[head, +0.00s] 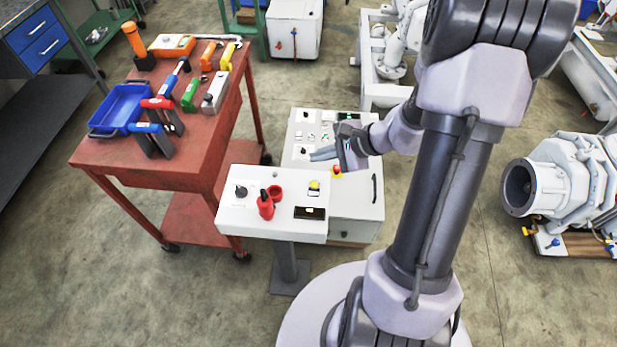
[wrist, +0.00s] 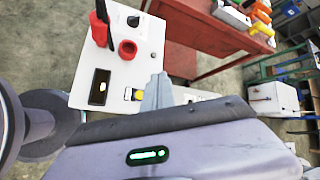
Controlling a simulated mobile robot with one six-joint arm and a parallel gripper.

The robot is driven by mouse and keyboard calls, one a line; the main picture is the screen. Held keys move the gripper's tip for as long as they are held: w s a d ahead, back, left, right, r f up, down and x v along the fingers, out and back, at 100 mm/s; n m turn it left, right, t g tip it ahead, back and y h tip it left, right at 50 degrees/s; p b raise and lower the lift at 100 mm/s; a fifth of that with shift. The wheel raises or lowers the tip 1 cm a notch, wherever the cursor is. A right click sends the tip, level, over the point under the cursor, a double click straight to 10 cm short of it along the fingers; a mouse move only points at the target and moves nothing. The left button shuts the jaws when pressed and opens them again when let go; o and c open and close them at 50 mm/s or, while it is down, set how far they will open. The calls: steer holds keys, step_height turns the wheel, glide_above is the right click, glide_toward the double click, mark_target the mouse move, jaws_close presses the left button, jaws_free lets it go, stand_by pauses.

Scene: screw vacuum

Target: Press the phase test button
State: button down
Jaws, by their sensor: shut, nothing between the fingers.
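A white pedestal panel (head: 240,215) stands in the middle of the head view. It carries a yellow-and-white button (head: 314,187), a black display (head: 309,213), a black knob (head: 240,191) and a small grey button (head: 275,174). No label is legible, so I cannot tell which is the phase test button. My gripper (head: 314,156) is shut and empty, above the white cabinet behind the panel. In the wrist view the shut fingers (wrist: 157,92) appear beside the yellow button (wrist: 134,94); I see no contact. The hand hides part of the cabinet top.
A red handled tool (head: 265,205) stands upright on the panel beside a red round holder (head: 274,191). The white cabinet (head: 356,206) has knobs and a red stop button (head: 337,171). A red tool cart (head: 150,178) stands left, and a white pump (head: 560,180) right.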

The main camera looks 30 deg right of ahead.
steer(key=b, duration=0.6)
glide_above(318, 185)
step_height(318, 185, down, 8)
steer(key=shift+r, duration=0.1)
steer(key=shift+f+b, duration=0.35)
steer(key=shift+f, duration=0.15)
stand_by(1.4)
steer(key=shift+f+b, duration=0.45)
steer(key=shift+b, duration=0.25)
steer(key=shift+f+b, duration=0.4)
steer(key=shift+b, duration=0.1)
stand_by(0.4)
steer(key=shift+r, duration=0.15)
steer(key=shift+r+p, duration=0.5)
steer(key=shift+r, duration=0.2)
